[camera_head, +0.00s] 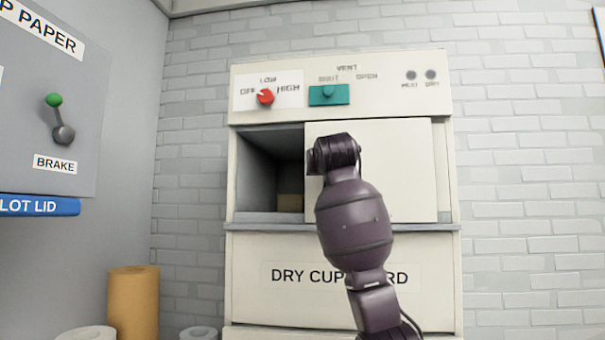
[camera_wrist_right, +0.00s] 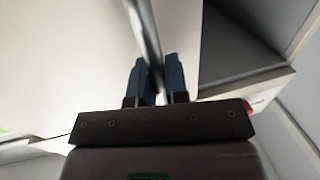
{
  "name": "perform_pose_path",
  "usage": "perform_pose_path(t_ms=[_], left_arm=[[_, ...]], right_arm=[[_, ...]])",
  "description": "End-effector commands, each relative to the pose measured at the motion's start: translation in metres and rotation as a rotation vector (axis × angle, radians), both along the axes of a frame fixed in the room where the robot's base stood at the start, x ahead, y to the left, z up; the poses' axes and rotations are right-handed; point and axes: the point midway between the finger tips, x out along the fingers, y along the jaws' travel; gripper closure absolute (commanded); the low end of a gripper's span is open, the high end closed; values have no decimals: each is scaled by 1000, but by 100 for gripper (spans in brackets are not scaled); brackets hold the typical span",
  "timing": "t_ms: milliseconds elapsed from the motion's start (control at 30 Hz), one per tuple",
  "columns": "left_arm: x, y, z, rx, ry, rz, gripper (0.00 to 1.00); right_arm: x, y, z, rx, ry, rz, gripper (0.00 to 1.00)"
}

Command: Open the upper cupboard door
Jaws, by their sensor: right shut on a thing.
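The dry cupboard's upper door (camera_head: 398,172) is a cream panel, standing to the right in its frame. To its left is a dark open gap (camera_head: 262,160) showing the inside of the compartment. My right arm reaches up in front of the door, and its wrist hides the fingers and the handle in the head view. In the right wrist view, the blue fingers of my right gripper (camera_wrist_right: 161,80) are shut on a grey bar handle (camera_wrist_right: 145,28) on the pale door (camera_wrist_right: 60,65). The open gap (camera_wrist_right: 235,48) also shows there. My left gripper is not in view.
Above the door are a red knob (camera_head: 265,96) and a teal vent slider (camera_head: 329,94). Below is the lower panel labelled DRY CUPBOARD (camera_head: 255,300). A brown block (camera_head: 290,202) lies inside the compartment. A grey panel with a brake lever (camera_head: 62,130) and an orange roll (camera_head: 134,302) stand left.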

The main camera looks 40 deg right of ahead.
Motion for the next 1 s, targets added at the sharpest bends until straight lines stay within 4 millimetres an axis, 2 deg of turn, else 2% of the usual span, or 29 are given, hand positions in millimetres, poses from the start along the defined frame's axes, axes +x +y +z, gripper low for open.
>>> perform_pose_path(t_ms=[100, 300, 767, 800, 900, 1000], left_arm=[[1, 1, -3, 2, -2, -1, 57], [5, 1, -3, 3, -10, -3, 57], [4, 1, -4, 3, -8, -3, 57], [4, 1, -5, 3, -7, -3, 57], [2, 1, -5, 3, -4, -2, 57], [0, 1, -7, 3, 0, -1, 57]], right_arm=[[-16, -15, -2, 1, 2, -2, 100], [-32, -27, -1, 0, 2, -1, 100], [-36, -31, -1, 1, 3, 0, 100], [-36, -31, -1, 1, 3, 0, 79], [-35, -31, 0, 0, 2, 0, 64], [-35, -30, 0, 1, 2, 0, 61]])
